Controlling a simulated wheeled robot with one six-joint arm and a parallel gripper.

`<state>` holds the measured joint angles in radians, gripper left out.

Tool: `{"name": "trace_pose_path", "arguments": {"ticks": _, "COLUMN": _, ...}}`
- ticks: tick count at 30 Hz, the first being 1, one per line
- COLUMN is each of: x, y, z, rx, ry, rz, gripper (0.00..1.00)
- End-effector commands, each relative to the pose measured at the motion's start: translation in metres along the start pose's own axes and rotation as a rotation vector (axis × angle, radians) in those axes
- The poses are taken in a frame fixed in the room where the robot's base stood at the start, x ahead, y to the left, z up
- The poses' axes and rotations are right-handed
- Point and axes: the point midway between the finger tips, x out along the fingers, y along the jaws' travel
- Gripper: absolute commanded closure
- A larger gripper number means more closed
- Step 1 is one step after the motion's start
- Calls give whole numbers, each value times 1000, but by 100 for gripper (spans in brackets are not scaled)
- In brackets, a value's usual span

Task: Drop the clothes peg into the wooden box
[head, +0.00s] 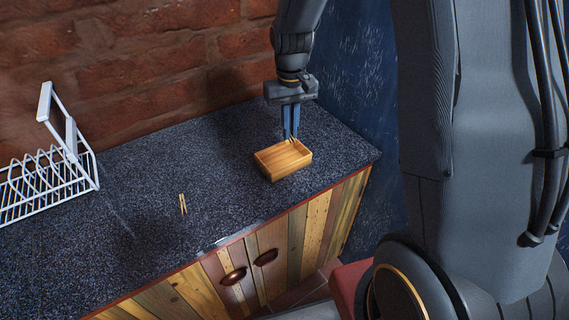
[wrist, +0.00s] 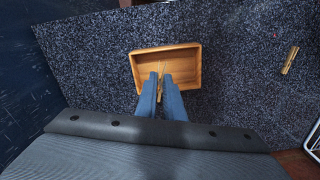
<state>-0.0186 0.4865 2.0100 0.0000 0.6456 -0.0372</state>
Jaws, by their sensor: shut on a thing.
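My gripper (head: 290,135) points down just over the back part of the wooden box (head: 283,172), with its blue fingers close together. In the wrist view my gripper (wrist: 161,80) is shut on a thin, light wooden clothes peg (wrist: 160,69), seen against the box (wrist: 196,67). Most of this peg is hidden by the fingers. The box is open-topped and shallow, and its visible floor looks empty. A second wooden clothes peg (head: 183,204) lies on the counter, left of the box; it also shows at the right of the wrist view (wrist: 290,60).
The box stands on the dark speckled counter (head: 140,175), near its right end. A white wire dish rack (head: 45,180) stands at the far left. A brick wall (head: 150,60) is behind, and a blue wall (head: 350,80) is at the right. Counter between rack and box is mostly clear.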

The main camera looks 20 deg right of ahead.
Motion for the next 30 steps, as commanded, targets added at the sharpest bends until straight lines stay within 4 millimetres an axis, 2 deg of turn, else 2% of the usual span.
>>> {"name": "trace_pose_path", "arguments": {"ticks": 3, "x": 8, "y": 1, "z": 0, "rx": 1, "ry": 0, "rz": 0, "gripper": 100}}
{"name": "trace_pose_path", "arguments": {"ticks": 11, "x": 8, "y": 1, "z": 0, "rx": 3, "ry": 1, "rz": 0, "gripper": 100}}
{"name": "trace_pose_path", "arguments": {"ticks": 12, "x": 8, "y": 1, "z": 0, "rx": 3, "ry": 0, "rz": 0, "gripper": 87}}
{"name": "trace_pose_path", "arguments": {"ticks": 15, "x": 8, "y": 2, "z": 0, "rx": 3, "ry": 1, "rz": 0, "gripper": 70}}
{"name": "trace_pose_path", "arguments": {"ticks": 25, "x": 6, "y": 2, "z": 0, "rx": 4, "ry": 2, "rz": 0, "gripper": 70}}
{"name": "trace_pose_path", "arguments": {"ticks": 30, "x": -11, "y": 2, "z": -2, "rx": 4, "ry": 5, "rz": 0, "gripper": 70}}
